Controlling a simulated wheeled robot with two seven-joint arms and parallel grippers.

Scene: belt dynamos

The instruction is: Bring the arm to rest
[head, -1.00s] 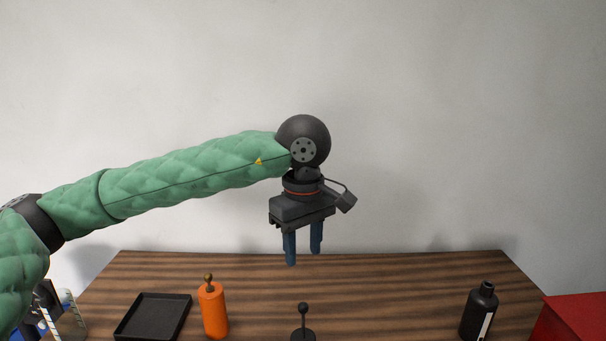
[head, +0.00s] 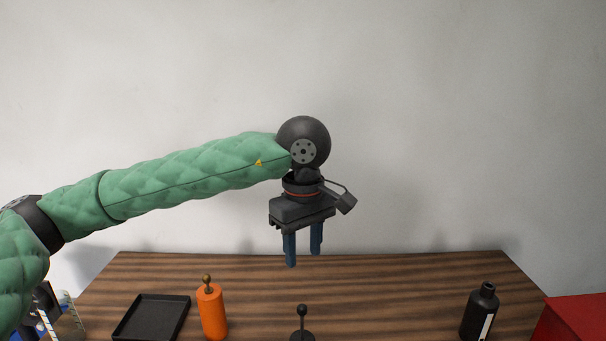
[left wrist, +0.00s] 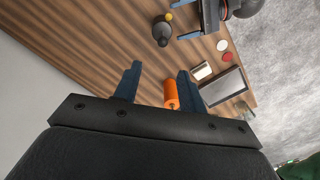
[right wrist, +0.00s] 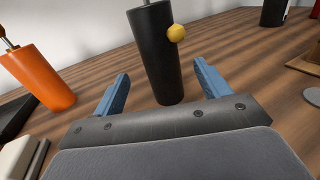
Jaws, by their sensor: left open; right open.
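My left gripper (head: 303,257) is open and empty, fingers pointing down, high over the back of the wooden table. My left arm reaches in from the left with its green padded sleeve. In the left wrist view the open fingers (left wrist: 159,68) have table beneath them, with an orange cylinder (left wrist: 171,93) farther below. My right gripper is outside the head view. In the right wrist view its open fingers (right wrist: 160,68) point toward a black cylinder (right wrist: 155,55) with a yellow ball (right wrist: 176,33) on its side. The cylinder stands beyond the fingertips, apparently ungripped.
On the table (head: 390,285) are a black tray (head: 152,318), the orange cylinder (head: 212,312) with a knobbed top, the black cylinder's knobbed rod (head: 302,312) and a black bottle (head: 480,312). A red box (head: 575,318) is at the right edge. The table's back middle is clear.

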